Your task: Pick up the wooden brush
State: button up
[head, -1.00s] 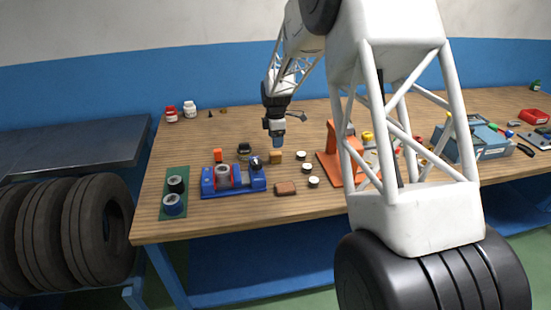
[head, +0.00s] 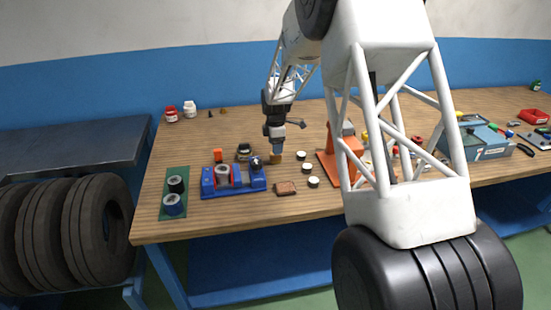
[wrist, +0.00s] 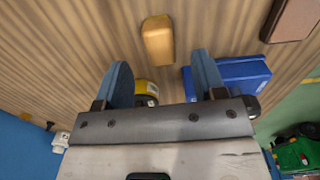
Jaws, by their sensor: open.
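The wooden brush (wrist: 158,40) looks like a small, light orange-brown block with rounded edges. It lies on the wooden table, and no bristles show. In the head view the brush (head: 275,160) is partly hidden behind the blue fingers. My gripper (wrist: 161,68) is open and empty, with its two blue fingers apart. In the wrist view the brush lies just beyond the fingertips, roughly in line with the gap between them. In the head view my gripper (head: 277,155) points down, right at the brush; I cannot tell if it touches.
A blue fixture (head: 234,180) stands left of the brush, near the right finger in the wrist view. A yellow-and-black item (wrist: 146,92) lies under the gripper. A dark brown block (head: 285,188) lies nearer the front edge. Several round pieces (head: 307,168) and an orange stand (head: 334,165) are to the right.

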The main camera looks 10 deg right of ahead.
jog(key=shift+f, duration=2.4)
jog(key=shift+c, duration=0.2)
jog(key=c, duration=1)
jog(key=shift+r, duration=0.8)
notch_tip(320, 180, up, 2)
jog(key=shift+r, duration=0.1)
jog(key=s, duration=1)
jog(key=s+r, duration=0.1)
jog(key=s, duration=0.5)
jog(key=shift+a+r, duration=0.1)
